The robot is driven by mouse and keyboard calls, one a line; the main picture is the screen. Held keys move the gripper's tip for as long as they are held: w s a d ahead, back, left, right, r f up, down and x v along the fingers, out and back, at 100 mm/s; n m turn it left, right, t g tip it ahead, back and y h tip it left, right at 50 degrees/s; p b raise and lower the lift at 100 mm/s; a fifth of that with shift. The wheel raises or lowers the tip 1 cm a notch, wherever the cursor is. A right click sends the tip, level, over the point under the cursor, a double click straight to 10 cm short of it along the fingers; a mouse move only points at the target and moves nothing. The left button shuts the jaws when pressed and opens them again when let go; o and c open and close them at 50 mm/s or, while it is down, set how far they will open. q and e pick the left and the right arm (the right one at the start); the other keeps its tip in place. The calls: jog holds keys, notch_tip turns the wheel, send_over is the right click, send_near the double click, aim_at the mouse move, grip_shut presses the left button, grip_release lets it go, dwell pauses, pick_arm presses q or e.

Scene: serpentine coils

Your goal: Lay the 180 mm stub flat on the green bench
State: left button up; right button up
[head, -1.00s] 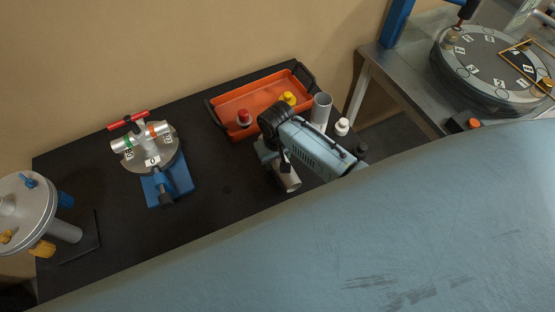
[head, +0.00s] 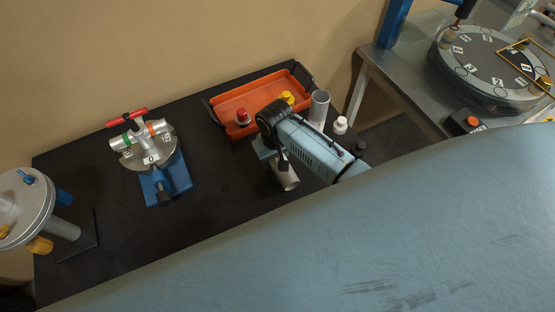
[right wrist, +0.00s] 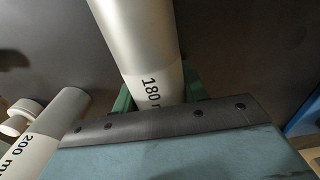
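The 180 mm stub (right wrist: 150,50) is a pale grey tube, its label readable in the right wrist view. My right gripper (right wrist: 158,92) has its green fingers on either side of the stub and is shut on it. In the head view the stub (head: 287,178) shows below my right gripper (head: 268,150), leaning over rather than upright like the tube near the tray. I cannot tell whether it touches the bench. The bench top (head: 225,205) looks black here, not green. My left gripper is not in view.
A 200 mm stub (right wrist: 40,140) is beside the held one; an upright tube (head: 319,108) stands by the orange tray (head: 219,103). White and dark caps (head: 340,125) are close by. A blue-based valve fixture (head: 165,180) stands left. The bench between is clear.

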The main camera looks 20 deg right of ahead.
jog(key=shift+o, duration=0.8)
jog(key=shift+w+a+r+p, duration=0.1)
jog(key=shift+r+p, duration=0.25)
jog(key=shift+r, duration=0.5)
jog(key=shift+w+a+r+p, duration=0.1)
jog(key=shift+r+p, duration=0.2)
jog(key=shift+r, duration=0.55)
jog(key=r, duration=0.9)
jog(key=shift+s+d+r+p, duration=0.15)
jog(key=shift+s+r+p, duration=0.05)
jog(key=shift+s+p, duration=0.15)
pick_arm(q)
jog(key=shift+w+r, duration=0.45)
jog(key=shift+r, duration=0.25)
pick_arm(e)
jog(key=shift+s+r, duration=0.1)
jog(key=shift+r, duration=0.2)
